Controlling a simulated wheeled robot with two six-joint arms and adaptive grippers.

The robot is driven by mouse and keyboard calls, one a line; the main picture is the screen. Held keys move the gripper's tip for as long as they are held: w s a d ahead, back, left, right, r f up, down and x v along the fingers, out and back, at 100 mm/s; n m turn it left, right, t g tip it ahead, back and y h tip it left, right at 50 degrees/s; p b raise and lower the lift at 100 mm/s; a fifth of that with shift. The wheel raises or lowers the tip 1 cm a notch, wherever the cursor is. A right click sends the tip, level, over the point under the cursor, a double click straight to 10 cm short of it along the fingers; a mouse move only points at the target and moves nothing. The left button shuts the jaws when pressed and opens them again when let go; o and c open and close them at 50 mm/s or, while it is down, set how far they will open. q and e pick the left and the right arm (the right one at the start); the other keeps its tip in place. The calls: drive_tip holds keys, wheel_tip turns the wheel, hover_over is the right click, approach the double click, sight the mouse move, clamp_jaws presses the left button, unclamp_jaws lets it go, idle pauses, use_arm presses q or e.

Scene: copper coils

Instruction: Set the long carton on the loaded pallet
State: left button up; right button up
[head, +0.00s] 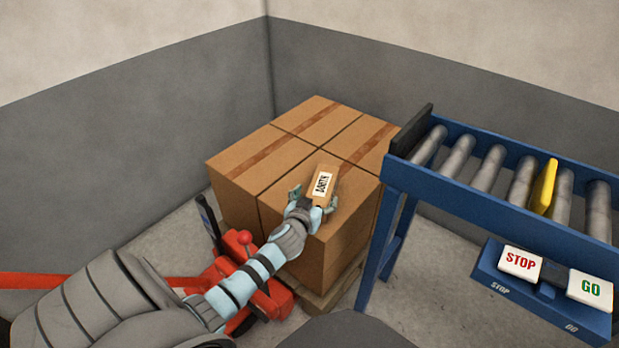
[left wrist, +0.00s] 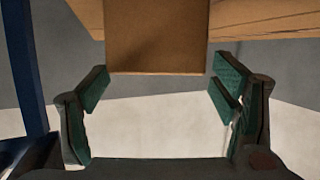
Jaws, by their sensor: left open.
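The long carton (head: 325,180), small and brown with a white printed label, appears to lie on top of the large boxes (head: 262,165) stacked on the wooden pallet (head: 322,296). My left gripper (head: 312,200) is open at the carton's near end. In the left wrist view the carton's end (left wrist: 157,42) shows just beyond the fingertips of the left gripper (left wrist: 160,88), with a gap on each side. The carton's underside contact is hidden. My right gripper is not in view.
A blue roller conveyor (head: 480,205) stands right of the pallet, with a yellow piece (head: 545,187) between its rollers and a STOP (head: 520,264) and GO (head: 591,290) button panel. A red pallet jack (head: 243,275) is at the pallet's front left. Grey walls (head: 130,140) close the back.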

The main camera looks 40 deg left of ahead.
use_arm(q)
drive_tip(key=p+v, duration=0.2)
drive_tip(key=v, duration=0.6)
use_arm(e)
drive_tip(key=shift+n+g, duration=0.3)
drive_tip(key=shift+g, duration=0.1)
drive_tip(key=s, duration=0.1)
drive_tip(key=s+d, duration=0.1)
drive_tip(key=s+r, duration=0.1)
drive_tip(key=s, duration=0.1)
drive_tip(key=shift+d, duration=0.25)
use_arm(q)
drive_tip(key=shift+w+r, duration=0.1)
